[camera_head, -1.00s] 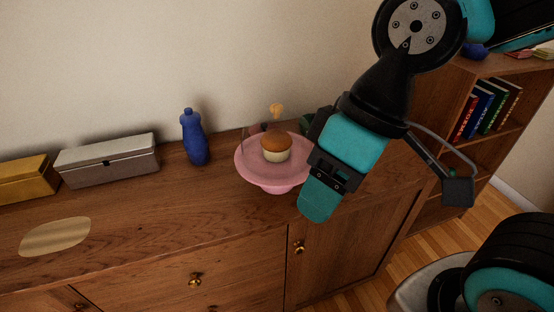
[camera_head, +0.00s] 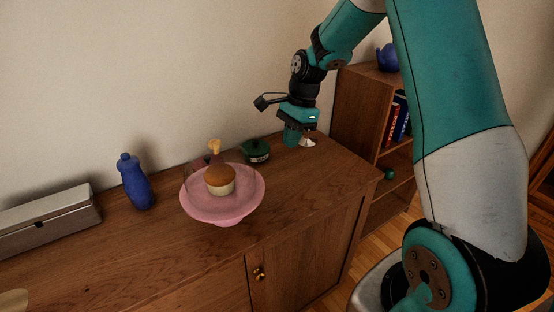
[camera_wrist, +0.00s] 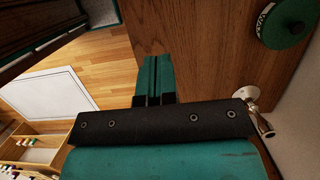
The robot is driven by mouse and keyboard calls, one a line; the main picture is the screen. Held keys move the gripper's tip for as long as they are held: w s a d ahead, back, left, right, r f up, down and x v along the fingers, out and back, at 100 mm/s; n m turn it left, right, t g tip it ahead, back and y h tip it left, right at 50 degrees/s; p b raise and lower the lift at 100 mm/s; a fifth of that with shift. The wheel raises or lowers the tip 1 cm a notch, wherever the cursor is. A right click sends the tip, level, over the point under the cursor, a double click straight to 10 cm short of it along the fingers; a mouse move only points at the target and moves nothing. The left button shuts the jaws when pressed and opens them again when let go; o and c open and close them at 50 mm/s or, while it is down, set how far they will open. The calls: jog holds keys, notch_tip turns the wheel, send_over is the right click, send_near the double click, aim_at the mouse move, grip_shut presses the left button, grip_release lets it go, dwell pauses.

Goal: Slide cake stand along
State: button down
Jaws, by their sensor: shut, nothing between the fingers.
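The pink cake stand (camera_head: 244,205) stands upright on the wooden sideboard (camera_head: 312,190) in the head view. A muffin-like cake (camera_head: 220,180) sits on it under a clear dome that is hard to make out, with a tan knob (camera_head: 214,147) above. My gripper (camera_head: 291,138) is shut and empty. It points down over the sideboard's far right part, behind and to the right of the stand, clear of it. In the wrist view my shut fingers (camera_wrist: 155,72) show over the wood. The stand is not visible there.
A dark green round container (camera_head: 256,151) stands between stand and gripper. A small silvery object (camera_head: 308,141) is right beside the gripper. A blue bottle (camera_head: 134,182) and grey box (camera_head: 45,222) stand left of the stand. The sideboard's front right is clear. A bookshelf (camera_head: 362,115) adjoins.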

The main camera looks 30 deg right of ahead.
jog(key=a+f+p, duration=0.2)
jog(key=a+f, duration=0.4)
jog(key=f, duration=0.3)
jog(key=shift+a, duration=0.25)
jog(key=shift+s, duration=0.1)
